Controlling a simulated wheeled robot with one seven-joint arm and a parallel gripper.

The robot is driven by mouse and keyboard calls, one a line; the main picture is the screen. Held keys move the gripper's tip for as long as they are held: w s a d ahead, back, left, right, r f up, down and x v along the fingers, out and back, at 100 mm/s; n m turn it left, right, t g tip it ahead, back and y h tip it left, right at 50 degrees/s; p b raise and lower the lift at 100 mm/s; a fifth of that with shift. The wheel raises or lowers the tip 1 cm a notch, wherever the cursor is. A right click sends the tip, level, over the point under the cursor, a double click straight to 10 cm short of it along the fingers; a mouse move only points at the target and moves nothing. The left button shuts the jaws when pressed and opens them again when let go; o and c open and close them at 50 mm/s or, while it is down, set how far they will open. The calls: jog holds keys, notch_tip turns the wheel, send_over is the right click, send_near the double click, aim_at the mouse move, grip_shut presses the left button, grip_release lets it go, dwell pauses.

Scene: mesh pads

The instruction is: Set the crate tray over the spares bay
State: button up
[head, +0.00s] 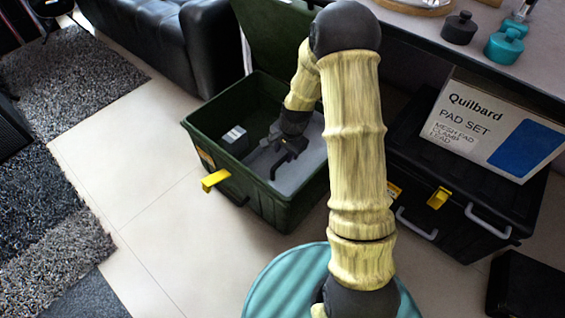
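A dark green crate (262,208) stands open on the floor, its lid raised at the back. A flat grey surface (308,168), which looks like the crate tray, lies inside on the right. The left part inside is darker and looks deeper; it holds a small grey-and-white box (234,135). I cannot tell for certain which part is the spares bay. My gripper (279,166) reaches down into the crate, over the left part of the grey surface. Its dark fingers are small here, and I cannot tell whether they hold anything or touch the tray.
A yellow latch (216,180) sticks out at the crate's front left. A closed black case (462,212) stands at the right with a Quilbard pad set box (492,130) on it. A black sofa (170,40) is behind left.

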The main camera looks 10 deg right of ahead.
aim_at(282, 160)
jog(key=f, duration=0.1)
jog(key=f+b, duration=0.1)
jog(key=f, duration=0.2)
jog(key=shift+w+a+b, duration=0.25)
jog(key=shift+w+b, duration=0.1)
grip_shut()
